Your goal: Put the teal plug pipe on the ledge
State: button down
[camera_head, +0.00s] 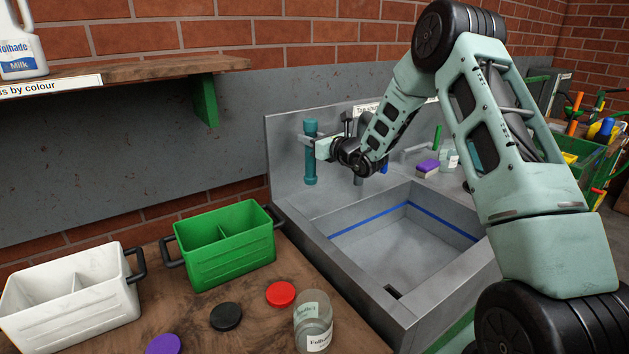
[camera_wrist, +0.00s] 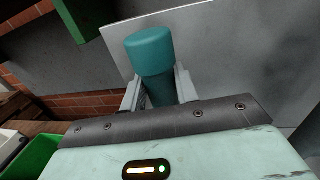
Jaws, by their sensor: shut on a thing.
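The teal plug pipe (camera_head: 310,168) stands upright in my gripper (camera_head: 309,143), in front of the sink's grey back panel at the left. My gripper is shut on the pipe near its upper middle. In the wrist view the teal pipe (camera_wrist: 150,52) shows its rounded top end between the two fingers of my gripper (camera_wrist: 158,88). Its lower part is hidden there by the gripper body. The pipe's lower end is near the sink's back left rim; I cannot tell whether it touches. The ledge is the grey sink surround (camera_head: 300,208) behind the basin.
The sink basin (camera_head: 400,245) is empty, with a blue line. A purple sponge (camera_head: 427,169) and a bottle (camera_head: 450,160) stand on the right. A green bin (camera_head: 225,250), a white bin (camera_head: 70,300), lids and a jar (camera_head: 313,325) are on the wooden counter. A shelf bracket (camera_head: 205,100) hangs left.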

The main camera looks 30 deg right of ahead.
aim_at(315, 161)
jog(key=shift+f+p, duration=0.55)
jog(key=shift+f, duration=2.95)
jog(key=shift+f, duration=0.15)
jog(key=c, duration=1.1)
grip_release()
jog(key=shift+o, duration=0.2)
jog(key=shift+s+d, duration=0.1)
